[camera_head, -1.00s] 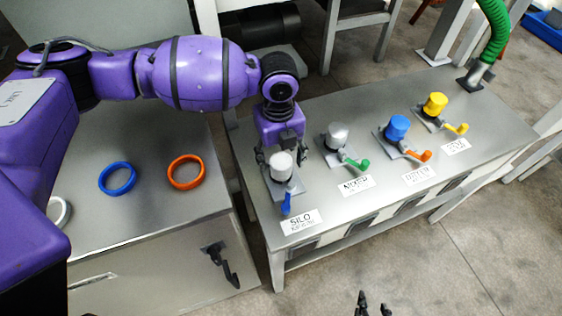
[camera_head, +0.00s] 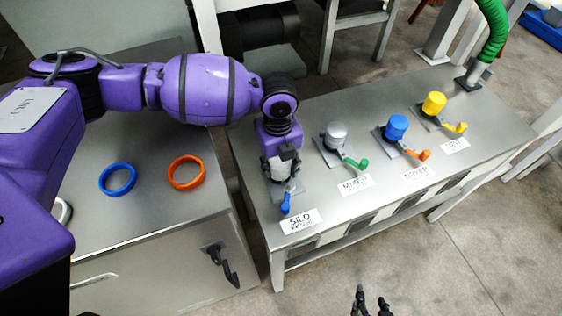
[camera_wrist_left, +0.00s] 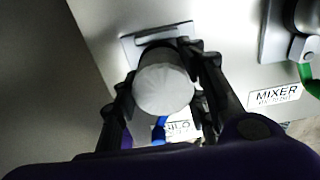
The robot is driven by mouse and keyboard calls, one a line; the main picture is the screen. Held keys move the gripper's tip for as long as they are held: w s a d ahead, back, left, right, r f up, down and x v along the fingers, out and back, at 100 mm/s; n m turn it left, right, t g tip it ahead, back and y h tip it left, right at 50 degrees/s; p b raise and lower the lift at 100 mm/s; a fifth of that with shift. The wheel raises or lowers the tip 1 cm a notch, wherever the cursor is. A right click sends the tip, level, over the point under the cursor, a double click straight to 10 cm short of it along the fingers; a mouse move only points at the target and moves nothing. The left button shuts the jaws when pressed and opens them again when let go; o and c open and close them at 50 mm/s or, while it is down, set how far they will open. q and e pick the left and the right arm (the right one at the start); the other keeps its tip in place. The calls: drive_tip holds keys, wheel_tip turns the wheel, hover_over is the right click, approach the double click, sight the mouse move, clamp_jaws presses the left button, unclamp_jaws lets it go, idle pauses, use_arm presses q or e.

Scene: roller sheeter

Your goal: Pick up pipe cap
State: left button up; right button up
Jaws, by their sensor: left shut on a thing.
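The white pipe cap (camera_head: 279,168) sits on the valve with the blue handle at the near left corner of the steel table, by the SILO label. In the left wrist view the round white cap (camera_wrist_left: 163,88) fills the space between the fingers. My left gripper (camera_head: 281,172) reaches down over it and is shut on it, one finger on each side. The valve below the cap is mostly hidden. My right gripper (camera_head: 371,302) shows only its fingertips at the bottom edge of the head view, with a gap between them and nothing in it.
A silver cap (camera_head: 336,134), a blue cap (camera_head: 397,127) and a yellow cap (camera_head: 434,103) stand on valves to the right. A blue ring (camera_head: 117,180) and an orange ring (camera_head: 186,173) lie on the left cabinet. A green hose (camera_head: 492,30) rises at the back right.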

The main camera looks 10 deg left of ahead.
use_arm(q)
drive_tip(key=shift+r, duration=0.4)
wheel_tip(320, 180, up, 2)
drive_tip(key=shift+r, duration=0.1)
drive_tip(key=s+d+r, duration=0.8)
drive_tip(key=d+r, duration=0.2)
drive_tip(key=d, duration=0.1)
drive_tip(key=shift+d, duration=0.3)
drive_tip(key=shift+f, duration=0.1)
